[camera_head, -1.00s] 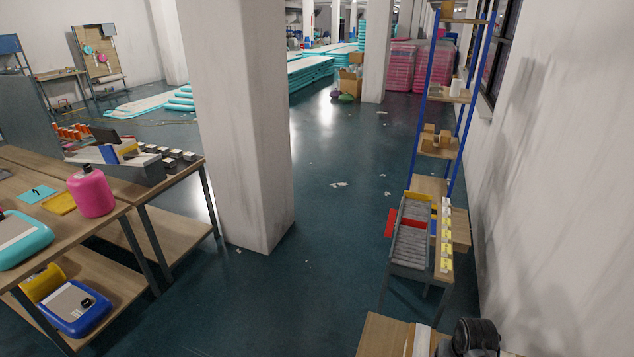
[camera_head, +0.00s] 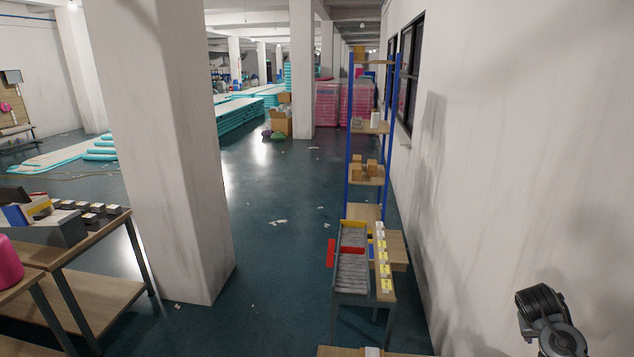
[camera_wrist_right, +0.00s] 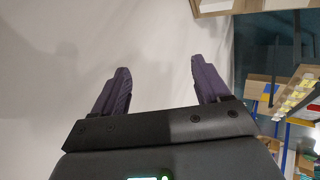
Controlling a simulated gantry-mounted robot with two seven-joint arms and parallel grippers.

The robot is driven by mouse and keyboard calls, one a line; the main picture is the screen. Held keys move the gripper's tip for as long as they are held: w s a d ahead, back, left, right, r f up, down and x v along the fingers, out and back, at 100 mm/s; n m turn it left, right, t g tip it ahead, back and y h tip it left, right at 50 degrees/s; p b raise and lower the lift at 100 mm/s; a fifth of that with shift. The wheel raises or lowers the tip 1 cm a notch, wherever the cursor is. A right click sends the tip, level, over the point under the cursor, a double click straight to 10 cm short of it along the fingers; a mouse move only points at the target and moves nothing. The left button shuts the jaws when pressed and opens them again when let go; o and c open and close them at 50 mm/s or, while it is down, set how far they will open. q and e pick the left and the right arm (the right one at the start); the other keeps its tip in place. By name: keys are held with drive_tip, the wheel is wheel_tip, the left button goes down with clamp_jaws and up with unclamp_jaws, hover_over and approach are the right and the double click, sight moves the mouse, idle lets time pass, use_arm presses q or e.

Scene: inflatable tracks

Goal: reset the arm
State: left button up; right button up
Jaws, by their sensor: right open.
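My right gripper (camera_wrist_right: 158,88) shows in the right wrist view with its two dark purple fingers spread wide. It is open and empty, with a pale wall behind it. In the head view a dark part of my right arm (camera_head: 548,318) shows at the lower right, in front of the white wall; its fingers are not visible there. My left gripper is in neither view.
A white pillar (camera_head: 165,160) stands left of centre. A workbench (camera_head: 75,245) is at the left. A blue-framed shelf (camera_head: 366,175) and a small table with a grey tray (camera_head: 352,285) stand along the right wall.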

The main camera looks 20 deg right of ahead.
drive_tip(key=s+d+r+h, duration=0.35)
drive_tip(key=d+r, duration=0.35)
drive_tip(key=r, duration=0.3)
drive_tip(key=s+a+f+n+t+y, duration=0.1)
drive_tip(key=s+a+f+n, duration=0.25)
drive_tip(key=a+f, duration=0.4)
drive_tip(key=s+a+f+n+t+y, duration=0.15)
drive_tip(key=a+f+n, duration=0.35)
drive_tip(key=a, duration=0.6)
drive_tip(key=s+a+f+n+t, duration=0.2)
drive_tip(key=s+a+f+n, duration=0.15)
drive_tip(key=a+f, duration=0.4)
drive_tip(key=s+a+f+y, duration=0.1)
drive_tip(key=s+a+y, duration=0.15)
drive_tip(key=a, duration=0.35)
drive_tip(key=s+a+f+g+y, duration=0.1)
drive_tip(key=s+a+f, duration=0.15)
drive_tip(key=a, duration=0.35)
drive_tip(key=s+a+f+y, duration=0.1)
drive_tip(key=s+a+y, duration=0.1)
drive_tip(key=s+a, duration=0.3)
drive_tip(key=w+a+m+y, duration=0.1)
drive_tip(key=a+m+y, duration=0.2)
drive_tip(key=a, duration=0.6)
wheel_tip(320, 180, up, 6)
drive_tip(key=p, duration=0.6)
drive_tip(key=shift+a, duration=0.25)
